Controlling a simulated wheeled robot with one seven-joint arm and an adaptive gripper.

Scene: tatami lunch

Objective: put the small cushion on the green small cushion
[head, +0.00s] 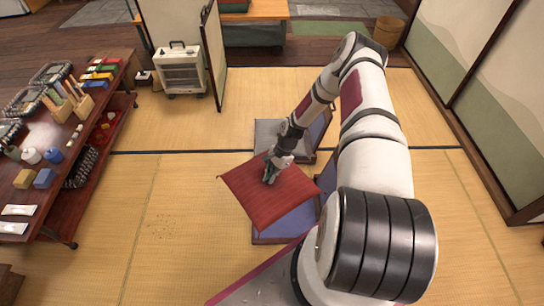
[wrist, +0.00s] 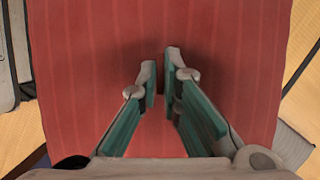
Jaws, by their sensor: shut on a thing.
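The small cushion is red and square (head: 262,200). In the head view it is over a low blue-violet floor seat (head: 290,225), covering much of it. My gripper (head: 269,176) is on the cushion near its middle. In the wrist view the cushion (wrist: 90,70) fills most of the picture, and my gripper's fingers (wrist: 161,68) are close together, pinching its fabric. I cannot tell from these views whether the cushion is clear of the seat. I cannot make out a green small cushion for certain.
A second floor seat with a grey pad (head: 268,140) is just behind the cushion. A dark shelf table with goods (head: 88,120) stands at the left. A white heater (head: 180,72) and a folding screen (head: 214,55) stand at the back. Tatami (head: 185,195) is clear between table and seats.

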